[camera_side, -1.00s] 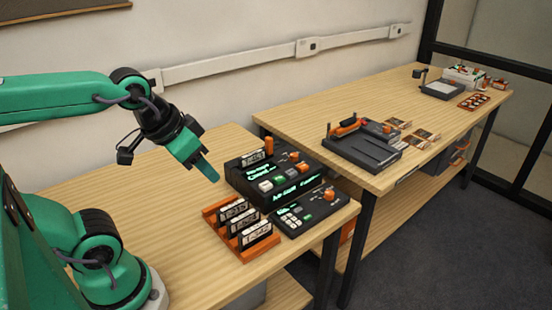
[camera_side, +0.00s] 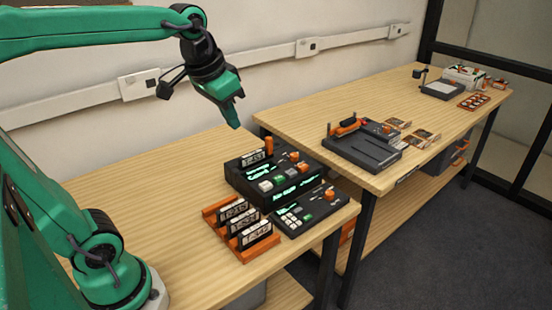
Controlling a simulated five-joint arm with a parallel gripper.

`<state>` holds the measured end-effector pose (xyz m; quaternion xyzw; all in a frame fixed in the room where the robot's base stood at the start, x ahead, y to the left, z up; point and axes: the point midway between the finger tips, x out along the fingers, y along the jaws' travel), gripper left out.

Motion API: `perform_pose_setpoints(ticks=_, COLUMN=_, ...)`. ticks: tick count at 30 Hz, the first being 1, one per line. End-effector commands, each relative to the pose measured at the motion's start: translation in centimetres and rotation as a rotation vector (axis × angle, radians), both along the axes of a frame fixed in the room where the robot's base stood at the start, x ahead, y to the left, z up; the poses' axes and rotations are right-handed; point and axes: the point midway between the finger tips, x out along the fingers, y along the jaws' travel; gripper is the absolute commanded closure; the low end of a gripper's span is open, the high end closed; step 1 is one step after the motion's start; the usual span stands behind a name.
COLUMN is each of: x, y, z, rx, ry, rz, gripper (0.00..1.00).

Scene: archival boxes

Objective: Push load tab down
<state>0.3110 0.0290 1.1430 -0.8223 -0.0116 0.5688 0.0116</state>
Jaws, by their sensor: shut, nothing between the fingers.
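The dark device (camera_side: 240,182) with lit green displays stands on the near table. A labelled cartridge (camera_side: 253,158) sits upright in its top left. An upright orange piece (camera_side: 269,146) stands beside the cartridge and may be the load tab; the view is too small to be sure. My gripper (camera_side: 236,123) is shut and empty. It points down in the air, above and to the left of the orange piece, and touches nothing.
An orange rack (camera_side: 217,209) with several labelled cartridges stands in front of the device. A smaller keypad unit (camera_side: 312,213) lies to its right. The near table (camera_side: 130,190) is clear on the left. A second table (camera_side: 300,118) stands beyond, with other equipment.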

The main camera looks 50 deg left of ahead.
Motion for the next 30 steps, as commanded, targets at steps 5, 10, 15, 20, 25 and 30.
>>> perform_pose_setpoints(ticks=5, x=2.8, y=1.2, z=1.1, rx=0.004, ry=0.038, rz=0.004, gripper=1.0)
perform_pose_setpoints(ticks=10, x=5.3, y=2.4, z=1.8, rx=0.007, ry=0.074, rz=0.004, gripper=1.0)
perform_pose_setpoints(ticks=15, x=7.8, y=3.8, z=2.2, rx=0.008, ry=0.109, rz=0.005, gripper=1.0)
perform_pose_setpoints(ticks=20, x=10.1, y=5.1, z=2.3, rx=0.009, ry=0.142, rz=0.005, gripper=1.0)
perform_pose_setpoints(ticks=25, x=12.5, y=6.7, z=2.2, rx=0.006, ry=0.176, rz=0.006, gripper=1.0)
perform_pose_setpoints(ticks=30, x=14.7, y=8.4, z=1.7, rx=0.002, ry=0.211, rz=0.006, gripper=1.0)
